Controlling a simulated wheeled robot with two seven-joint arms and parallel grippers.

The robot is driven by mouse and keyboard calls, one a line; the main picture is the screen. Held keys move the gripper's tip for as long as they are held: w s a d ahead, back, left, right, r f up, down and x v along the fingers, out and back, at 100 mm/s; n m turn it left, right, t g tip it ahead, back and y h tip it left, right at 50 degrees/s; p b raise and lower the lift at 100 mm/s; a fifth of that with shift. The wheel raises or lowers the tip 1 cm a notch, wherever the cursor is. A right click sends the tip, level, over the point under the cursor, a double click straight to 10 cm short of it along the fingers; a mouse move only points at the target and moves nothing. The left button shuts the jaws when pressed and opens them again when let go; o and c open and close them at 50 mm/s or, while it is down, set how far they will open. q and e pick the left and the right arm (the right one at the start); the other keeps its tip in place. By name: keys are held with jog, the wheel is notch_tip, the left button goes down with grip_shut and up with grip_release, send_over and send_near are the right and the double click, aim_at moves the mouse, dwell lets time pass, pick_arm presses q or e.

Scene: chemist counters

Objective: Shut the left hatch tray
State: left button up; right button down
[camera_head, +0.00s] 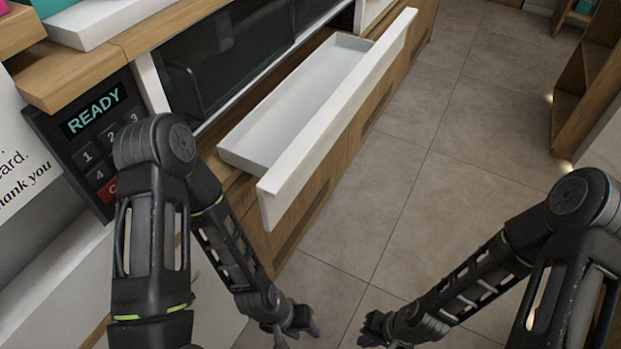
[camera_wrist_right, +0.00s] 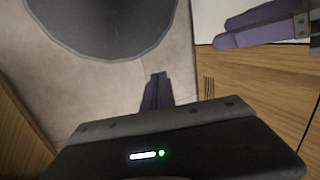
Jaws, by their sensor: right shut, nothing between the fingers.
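The left hatch tray (camera_head: 305,100) is a long white drawer, pulled well out of the wooden counter below a dark glass window. Its white front panel (camera_head: 345,110) faces the aisle, and its inside looks empty. My left gripper (camera_head: 290,330) is low, at the bottom edge of the head view, below the tray's near end and apart from it. Its purple-grey fingers show in the right wrist view (camera_wrist_right: 258,27), but their gap is unclear. My right gripper (camera_wrist_right: 157,90) is shut and empty. It also shows low in the head view (camera_head: 374,332), apart from the tray.
A keypad reading READY (camera_head: 92,132) stands at the left. The dark glass window (camera_head: 225,55) is behind the tray. Wooden shelving (camera_head: 583,90) stands at the right. The tiled floor (camera_head: 430,190) between counter and shelving is clear.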

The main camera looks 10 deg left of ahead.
aim_at(297, 174)
jog(key=w+a+r+m+y+b, duration=0.5)
jog(key=w+r+m+y+b, duration=0.2)
jog(key=w+r+m+b, duration=0.55)
jog(key=w+r+m+t+y, duration=0.2)
jog(key=r+m+y, duration=0.1)
jog(key=r, duration=0.6)
jog(key=w+r+m+t+y+b, duration=0.1)
jog(key=w+r+m+t+y, duration=0.2)
jog(key=r, duration=0.6)
jog(key=shift+d+r, duration=0.2)
jog(key=shift+a, duration=0.1)
jog(key=x, duration=1.3)
jog(key=shift+w+a+r, duration=0.1)
jog(key=shift+w+a, duration=0.15)
jog(key=shift+a, duration=0.1)
jog(key=shift+b, duration=0.3)
